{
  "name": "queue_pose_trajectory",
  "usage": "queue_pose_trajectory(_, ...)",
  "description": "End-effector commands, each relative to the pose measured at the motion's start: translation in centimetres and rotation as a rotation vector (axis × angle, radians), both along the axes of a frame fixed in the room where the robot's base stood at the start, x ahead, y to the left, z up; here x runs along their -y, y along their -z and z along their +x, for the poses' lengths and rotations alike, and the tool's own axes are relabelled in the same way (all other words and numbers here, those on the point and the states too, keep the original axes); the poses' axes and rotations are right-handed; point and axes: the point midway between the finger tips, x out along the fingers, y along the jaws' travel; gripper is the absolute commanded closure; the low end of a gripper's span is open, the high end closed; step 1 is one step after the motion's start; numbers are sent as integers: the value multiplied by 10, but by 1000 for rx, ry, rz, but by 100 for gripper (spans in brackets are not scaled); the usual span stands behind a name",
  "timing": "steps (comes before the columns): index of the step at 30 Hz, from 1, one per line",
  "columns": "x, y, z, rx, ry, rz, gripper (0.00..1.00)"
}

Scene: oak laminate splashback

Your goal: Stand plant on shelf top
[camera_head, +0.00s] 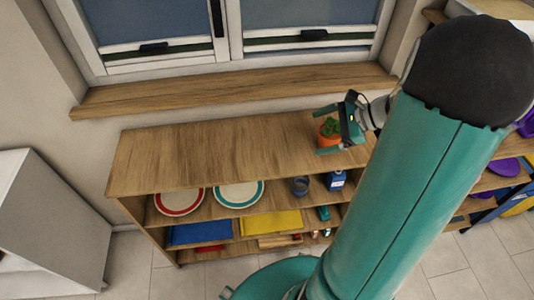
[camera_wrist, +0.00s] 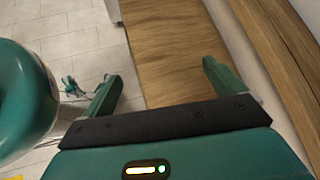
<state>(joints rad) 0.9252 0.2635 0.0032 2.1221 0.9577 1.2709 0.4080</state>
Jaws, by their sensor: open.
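The plant (camera_head: 330,129), green leaves in an orange pot, appears upright on the right part of the wooden shelf top (camera_head: 210,150). My gripper (camera_head: 321,130) is open beside it, with its fingers pointing left and the plant appearing between or just behind them. I cannot tell whether they touch the pot. In the wrist view my open gripper (camera_wrist: 161,73) shows bare shelf wood (camera_wrist: 165,50) beyond its fingers, and the plant is not visible there.
Lower shelves hold a red-rimmed plate (camera_head: 179,201), a blue-rimmed plate (camera_head: 238,194), a dark cup (camera_head: 300,186) and a blue box (camera_head: 336,180). A wooden window sill (camera_head: 235,90) runs behind. A white cabinet (camera_head: 50,220) stands left. The shelf top's left and middle are clear.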

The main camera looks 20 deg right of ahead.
Motion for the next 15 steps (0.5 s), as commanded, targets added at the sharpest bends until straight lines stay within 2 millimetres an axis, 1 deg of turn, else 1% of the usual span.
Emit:
queue_pose_trajectory(1,-27,-13,1,12,-104,-87,5)
queue_pose_trajectory(3,-58,-24,-3,27,-242,-206,5)
queue_pose_trajectory(6,-97,-39,-13,63,-436,-378,5)
queue_pose_trajectory(9,-130,-53,-27,116,-624,-549,5)
queue_pose_trajectory(12,-157,-66,-42,182,-808,-724,5)
queue_pose_trajectory(15,-179,-79,-58,262,-982,-897,5)
